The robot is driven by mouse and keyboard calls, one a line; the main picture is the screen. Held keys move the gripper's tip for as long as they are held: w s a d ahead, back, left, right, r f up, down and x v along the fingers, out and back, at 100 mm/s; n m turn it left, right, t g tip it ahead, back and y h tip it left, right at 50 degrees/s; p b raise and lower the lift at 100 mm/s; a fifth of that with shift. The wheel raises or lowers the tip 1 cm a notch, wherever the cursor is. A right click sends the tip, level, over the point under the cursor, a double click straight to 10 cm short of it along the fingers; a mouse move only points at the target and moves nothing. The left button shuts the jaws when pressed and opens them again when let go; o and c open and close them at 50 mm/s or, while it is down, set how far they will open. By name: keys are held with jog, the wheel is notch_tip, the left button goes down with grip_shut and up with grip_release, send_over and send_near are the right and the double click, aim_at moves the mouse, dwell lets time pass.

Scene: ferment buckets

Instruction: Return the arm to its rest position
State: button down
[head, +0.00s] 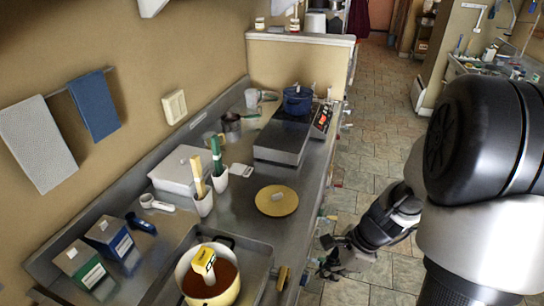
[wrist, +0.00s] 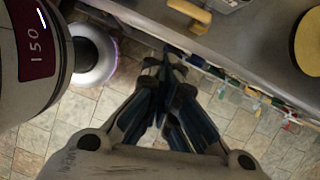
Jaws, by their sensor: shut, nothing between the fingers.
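My gripper (head: 332,256) hangs at the end of my arm in the head view, over the tiled floor just right of the counter's front edge. In the wrist view my gripper (wrist: 170,62) has its fingertips together and nothing between them. It is apart from the counter (head: 262,225), and the floor shows around it. My arm comes in from the right side of the head view, its upper part large and close to the camera.
The tiled floor (head: 375,120) beyond is open.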

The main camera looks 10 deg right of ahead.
jog(key=s+a+r+n+t+h+b, duration=0.1)
jog(key=s+a+r+n, duration=0.3)
jog(key=r+n, duration=0.4)
jog(key=s+a+r+n+t+h+b, duration=0.1)
jog(key=s+a+r+n, duration=0.4)
jog(key=n, duration=0.9)
notch_tip(320, 180, up, 4)
jog(key=shift+s+r+t+h+b, duration=0.15)
jog(key=shift+s+t+h+b, duration=0.3)
jog(key=shift+s+h, duration=0.75)
